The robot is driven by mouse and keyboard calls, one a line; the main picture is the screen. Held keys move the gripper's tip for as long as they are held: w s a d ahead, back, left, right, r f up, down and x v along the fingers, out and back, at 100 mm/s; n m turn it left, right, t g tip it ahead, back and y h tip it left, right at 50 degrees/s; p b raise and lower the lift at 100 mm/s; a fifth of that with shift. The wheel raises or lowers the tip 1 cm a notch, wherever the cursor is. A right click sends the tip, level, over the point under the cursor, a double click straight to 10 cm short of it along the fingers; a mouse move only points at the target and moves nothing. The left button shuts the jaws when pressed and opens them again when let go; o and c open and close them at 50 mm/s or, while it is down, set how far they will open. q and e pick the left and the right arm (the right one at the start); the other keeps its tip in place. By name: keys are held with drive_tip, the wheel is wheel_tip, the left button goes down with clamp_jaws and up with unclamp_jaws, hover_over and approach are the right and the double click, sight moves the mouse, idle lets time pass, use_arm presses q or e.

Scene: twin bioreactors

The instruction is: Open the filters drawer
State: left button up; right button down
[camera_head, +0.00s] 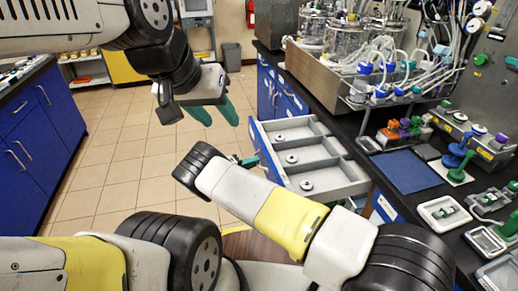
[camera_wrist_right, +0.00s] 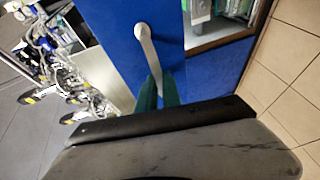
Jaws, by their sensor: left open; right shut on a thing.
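A drawer (camera_head: 308,163) in the blue cabinet under the right-hand bench is pulled out. Its pale grey inside has several compartments with small round discs in them; no label is readable. In the right wrist view the blue drawer front (camera_wrist_right: 110,25) carries a light metal handle (camera_wrist_right: 147,42). My right gripper (camera_wrist_right: 158,88) has its green fingers shut on the lower end of this handle. In the head view the right gripper (camera_head: 247,161) is at the drawer front, partly hidden by my own arm. My left gripper (camera_head: 216,113) is open and empty, raised above the floor.
The black bench (camera_head: 357,140) holds glass vessels, tubing, a blue mat (camera_head: 405,171) and small trays (camera_head: 444,211). A second blue cabinet (camera_head: 35,130) stands at the left. The tiled floor (camera_head: 130,150) between them is clear.

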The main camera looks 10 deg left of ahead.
drive_tip(key=c, duration=1.5)
unclamp_jaws()
drive_tip(key=shift+c, duration=0.2)
drive_tip(key=v, duration=0.7)
drive_tip(key=shift+s+a, duration=0.2)
drive_tip(key=shift+s, duration=0.1)
drive_tip(key=shift+r, duration=0.1)
